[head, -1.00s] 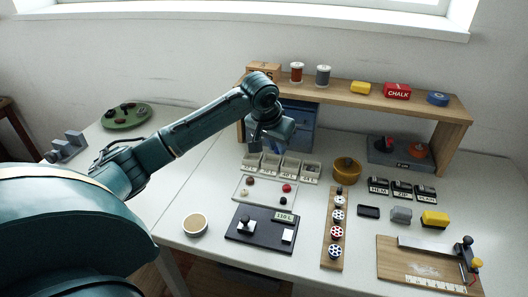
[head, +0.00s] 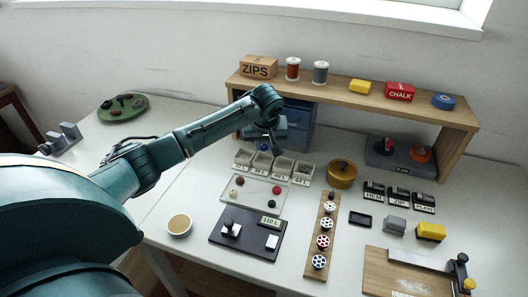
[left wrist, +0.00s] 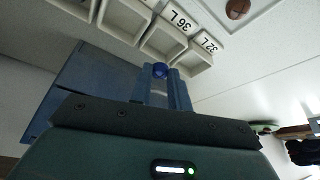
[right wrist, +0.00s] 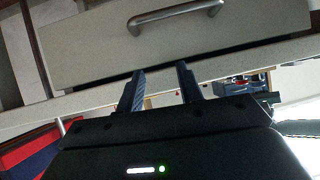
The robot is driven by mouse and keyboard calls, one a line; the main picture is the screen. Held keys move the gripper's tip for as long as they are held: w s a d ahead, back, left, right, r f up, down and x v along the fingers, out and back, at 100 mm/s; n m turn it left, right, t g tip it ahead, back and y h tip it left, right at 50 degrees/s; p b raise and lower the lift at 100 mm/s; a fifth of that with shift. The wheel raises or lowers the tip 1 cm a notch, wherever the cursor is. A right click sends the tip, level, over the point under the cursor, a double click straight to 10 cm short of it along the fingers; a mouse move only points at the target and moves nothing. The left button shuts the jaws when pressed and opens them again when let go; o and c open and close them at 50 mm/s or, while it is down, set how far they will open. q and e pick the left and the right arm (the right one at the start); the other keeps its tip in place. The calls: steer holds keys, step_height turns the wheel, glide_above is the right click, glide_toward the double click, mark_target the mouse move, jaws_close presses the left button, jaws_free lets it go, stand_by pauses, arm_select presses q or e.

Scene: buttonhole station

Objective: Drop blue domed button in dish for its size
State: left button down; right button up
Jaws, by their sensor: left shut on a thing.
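The blue domed button (left wrist: 159,70) is held between the fingertips of my left gripper (left wrist: 161,78). In the head view my left gripper (head: 274,146) is above the back of the row of small dishes, apart from them; the button is hard to make out there. In the left wrist view the 36 L dish (left wrist: 165,40) and the 32 L dish (left wrist: 197,61) lie just beyond the button. The 40 L dish (head: 278,177) and 44 L dish (head: 298,182) are farther right in the head view. My right gripper (right wrist: 162,80) is open and empty near a drawer front.
A clear tray (head: 250,208) with several buttons lies in front of the dishes. A black plate (head: 222,247) with a size label is nearer. A brass pot (head: 341,175) stands right of the dishes. A wooden shelf (head: 330,90) and blue cabinet (head: 300,128) are behind.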

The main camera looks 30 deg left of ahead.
arm_select(q)
step_height(320, 180, down, 3)
steer(key=shift+r, duration=0.15)
steer(key=shift+f, duration=0.2)
arm_select(e)
steer(key=shift+w+r, duration=0.1)
steer(key=shift+r, duration=0.15)
arm_select(q)
steer(key=shift+f, duration=0.1)
steer(key=shift+f, duration=0.5)
arm_select(e)
steer(key=shift+d+f, duration=0.1)
arm_select(q)
steer(key=c, duration=1.3)
jaws_free()
steer(key=shift+c, duration=0.2)
steer(key=shift+w+r, duration=0.1)
steer(key=shift+r, duration=0.2)
steer(key=v, duration=1.2)
steer(key=shift+a+r+p, duration=0.1)
steer(key=shift+r+p, duration=0.25)
arm_select(e)
steer(key=shift+d, duration=0.1)
arm_select(q)
steer(key=shift+f, duration=0.1)
